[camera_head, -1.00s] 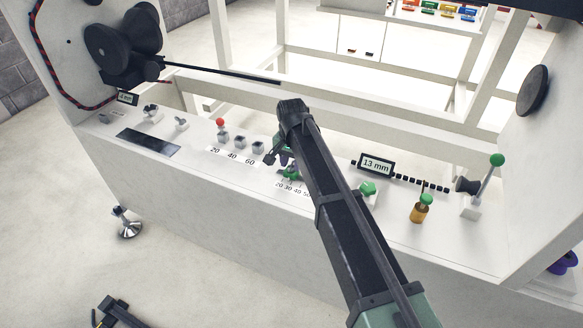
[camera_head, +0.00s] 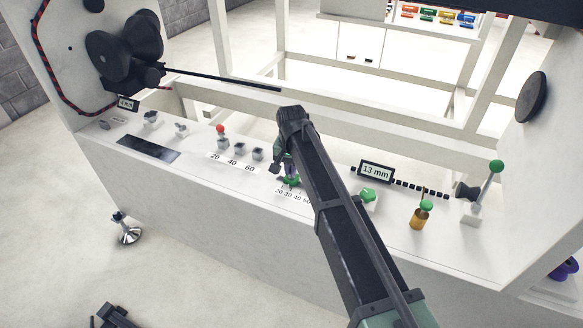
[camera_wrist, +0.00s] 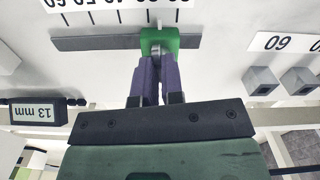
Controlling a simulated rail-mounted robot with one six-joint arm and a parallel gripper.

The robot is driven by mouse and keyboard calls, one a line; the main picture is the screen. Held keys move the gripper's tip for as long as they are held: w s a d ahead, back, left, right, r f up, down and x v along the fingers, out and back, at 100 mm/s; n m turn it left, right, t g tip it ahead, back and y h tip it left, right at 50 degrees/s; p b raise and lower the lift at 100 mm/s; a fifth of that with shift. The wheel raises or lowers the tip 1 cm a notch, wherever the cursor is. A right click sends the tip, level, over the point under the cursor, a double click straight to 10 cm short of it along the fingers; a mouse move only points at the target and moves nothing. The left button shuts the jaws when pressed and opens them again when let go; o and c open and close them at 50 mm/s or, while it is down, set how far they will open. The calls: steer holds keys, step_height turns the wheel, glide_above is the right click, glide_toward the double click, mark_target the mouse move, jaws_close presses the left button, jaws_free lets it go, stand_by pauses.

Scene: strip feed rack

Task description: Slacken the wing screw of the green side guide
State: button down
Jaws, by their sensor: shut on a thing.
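The green side guide (camera_wrist: 172,39) sits on a dark rail over a printed millimetre scale in the wrist view. In the head view the green guide (camera_head: 291,183) shows beside my arm, above the scale with 20 to 50 marks. My gripper (camera_wrist: 152,62) reaches it with two purple fingers, shut on a small grey wing screw (camera_wrist: 157,49) at the guide's front. The fingertips hide much of the screw. In the head view my gripper (camera_head: 288,167) is partly hidden by my own arm.
A display reading 13 mm (camera_head: 376,171) stands right of my arm, with a green knob (camera_head: 367,195) below it. A brass post with a green ball (camera_head: 426,205) and a green-tipped lever (camera_head: 496,167) are further right. Grey blocks (camera_head: 240,147) and a red knob (camera_head: 220,129) are left.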

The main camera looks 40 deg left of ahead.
steer(key=n, duration=0.8)
steer(key=shift+n, duration=0.4)
steer(key=c, duration=1.2)
jaws_free()
steer(key=shift+c, duration=0.2)
step_height(320, 180, up, 11)
steer(key=p, duration=1)
steer(key=shift+p, duration=0.4)
